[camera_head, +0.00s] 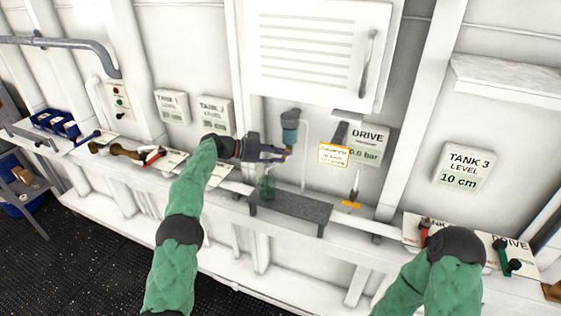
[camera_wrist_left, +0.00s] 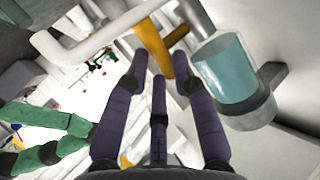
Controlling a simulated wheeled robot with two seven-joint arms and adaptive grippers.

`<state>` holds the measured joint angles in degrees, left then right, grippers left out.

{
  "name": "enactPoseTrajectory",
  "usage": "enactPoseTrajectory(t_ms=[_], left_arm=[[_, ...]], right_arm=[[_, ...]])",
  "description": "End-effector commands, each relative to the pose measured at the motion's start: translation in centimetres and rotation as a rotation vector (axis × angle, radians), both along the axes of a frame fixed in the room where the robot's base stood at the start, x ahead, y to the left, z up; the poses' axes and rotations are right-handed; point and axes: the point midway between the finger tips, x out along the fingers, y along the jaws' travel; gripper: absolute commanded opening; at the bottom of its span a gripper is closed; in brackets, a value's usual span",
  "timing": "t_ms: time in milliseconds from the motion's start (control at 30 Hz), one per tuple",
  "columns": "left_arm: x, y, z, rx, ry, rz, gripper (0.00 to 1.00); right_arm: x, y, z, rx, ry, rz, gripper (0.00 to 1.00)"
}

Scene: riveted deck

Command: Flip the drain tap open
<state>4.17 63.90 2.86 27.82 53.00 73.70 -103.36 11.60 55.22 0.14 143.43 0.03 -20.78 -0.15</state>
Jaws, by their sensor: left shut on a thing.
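The drain tap's yellow lever (camera_wrist_left: 153,48) shows large in the left wrist view, beside a clear bowl of blue liquid (camera_wrist_left: 226,68). In the head view the bowl (camera_head: 289,135) hangs from a grey fitting on the wall, and a small bit of the yellow lever (camera_head: 288,152) shows under it. My left gripper (camera_head: 284,154) reaches in from the left just below the bowl. In the wrist view its dark purple fingers (camera_wrist_left: 162,72) are closed on the yellow lever, one on each side. My right arm is at lower right; its gripper is hidden.
A greenish glass jar (camera_head: 268,187) stands on a grey shelf (camera_head: 292,208) below the bowl. A pale pipe (camera_wrist_left: 92,38) crosses near the fingers. Valve panels with levers line the ledge on both sides.

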Motion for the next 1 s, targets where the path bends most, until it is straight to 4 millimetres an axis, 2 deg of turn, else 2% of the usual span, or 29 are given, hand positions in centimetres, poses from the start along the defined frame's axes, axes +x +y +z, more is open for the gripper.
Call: enactPoseTrajectory(t_ms=[33,400,633,1000], left_arm=[[0.1,0.3,-0.6,-0.039,0.012,0.003,0.00],[0.2,0.6,-0.9,-0.278,0.090,0.002,0.00],[0.2,0.7,-0.8,-0.350,0.115,0.002,0.00],[0.2,0.7,-0.8,-0.374,0.125,0.003,0.00]], right_arm=[[0.0,0.0,-0.9,0.000,0.000,0.000,0.84],[0.0,0.0,-3.8,0.000,0.000,0.000,0.84],[0.0,0.0,-4.7,0.000,0.000,0.000,0.84],[0.0,0.0,-4.9,0.000,0.000,0.000,0.84]])
